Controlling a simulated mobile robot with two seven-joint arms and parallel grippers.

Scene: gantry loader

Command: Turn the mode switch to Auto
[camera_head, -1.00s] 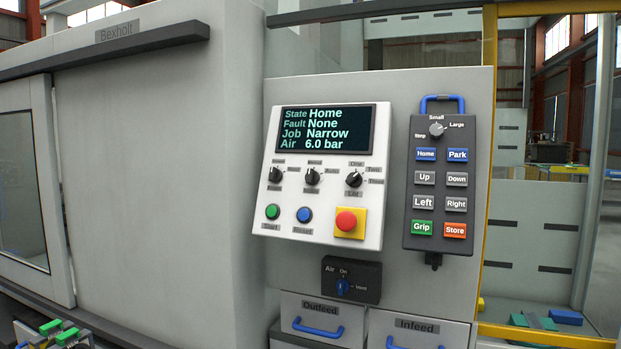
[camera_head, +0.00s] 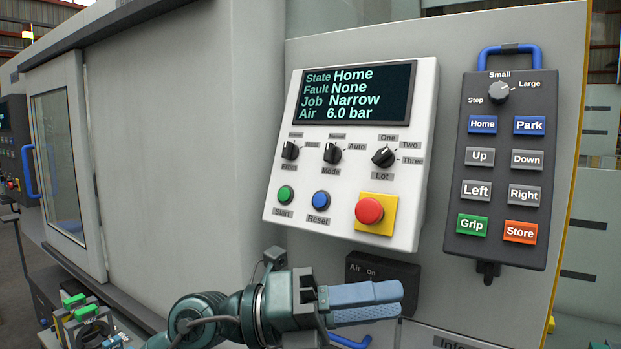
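The mode switch (camera_head: 332,153) is a small black knob in the middle of the row of three knobs on the white control panel (camera_head: 425,150). Its labels read Manual above, Auto to the right and Mode below. Its pointer is too small to read for sure. My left gripper (camera_head: 402,300) is at the bottom of the head view, below the panel and well apart from the switch. Its two blue fingers point right and lie against each other with no visible gap; nothing shows between them. My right gripper is not in view.
A screen (camera_head: 355,92) reads State Home, Fault None, Job Narrow, Air 6.0 bar. Near the switch are the Lot knob (camera_head: 383,156), the Start (camera_head: 285,194) and Reset (camera_head: 320,200) buttons and a red emergency button (camera_head: 369,210). A pendant (camera_head: 505,170) hangs right. Space before the panel is clear.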

